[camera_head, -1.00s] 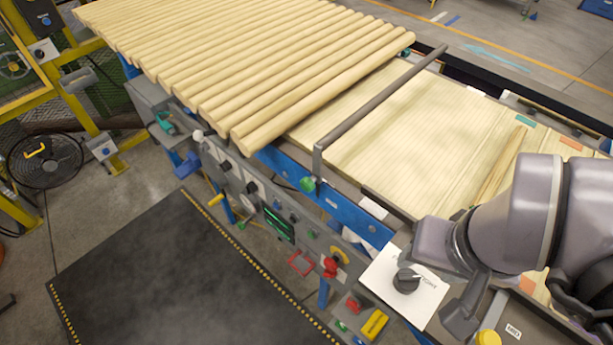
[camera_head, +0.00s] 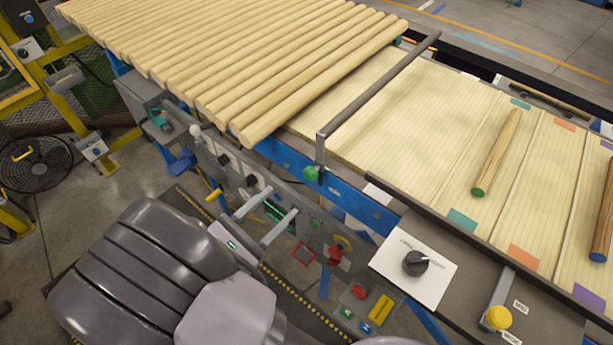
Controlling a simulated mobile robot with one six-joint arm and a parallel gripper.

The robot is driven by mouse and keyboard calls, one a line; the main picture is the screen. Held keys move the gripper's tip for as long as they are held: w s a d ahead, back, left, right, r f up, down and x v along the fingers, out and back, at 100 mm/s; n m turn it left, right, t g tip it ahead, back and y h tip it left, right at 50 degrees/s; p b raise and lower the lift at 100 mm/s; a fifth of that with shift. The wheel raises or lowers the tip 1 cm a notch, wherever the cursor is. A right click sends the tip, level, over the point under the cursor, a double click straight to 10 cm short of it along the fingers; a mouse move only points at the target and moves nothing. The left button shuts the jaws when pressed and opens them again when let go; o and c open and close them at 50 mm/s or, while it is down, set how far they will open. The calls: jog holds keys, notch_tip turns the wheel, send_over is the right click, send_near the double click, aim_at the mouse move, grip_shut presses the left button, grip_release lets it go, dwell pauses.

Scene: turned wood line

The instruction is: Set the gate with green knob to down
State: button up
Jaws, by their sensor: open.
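The gate is a dark grey bar (camera_head: 378,85) that crosses the wooden bed. A short upright post carries its near end, and its green knob (camera_head: 312,173) sits at the foot of that post, by the blue rail. The bar appears to stand above the bed surface. My gripper (camera_head: 283,201) is at the lower centre, left of and a little below the green knob in the picture. Its two pale fingers are apart with nothing between them, pointing up and right. They appear clear of the knob, though the depth between them is hard to judge.
Several wooden dowels (camera_head: 250,60) lie side by side left of the gate. A green-ended dowel (camera_head: 497,155) and a blue-ended one lie to the right. Below the rail is a control panel (camera_head: 245,185).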

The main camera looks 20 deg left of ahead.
aim_at(308, 177)
jog(key=b+x, duration=0.2)
jog(key=x, duration=0.8)
jog(key=shift+s, duration=0.1)
jog(key=shift+c, duration=0.2)
jog(key=c, duration=1.1)
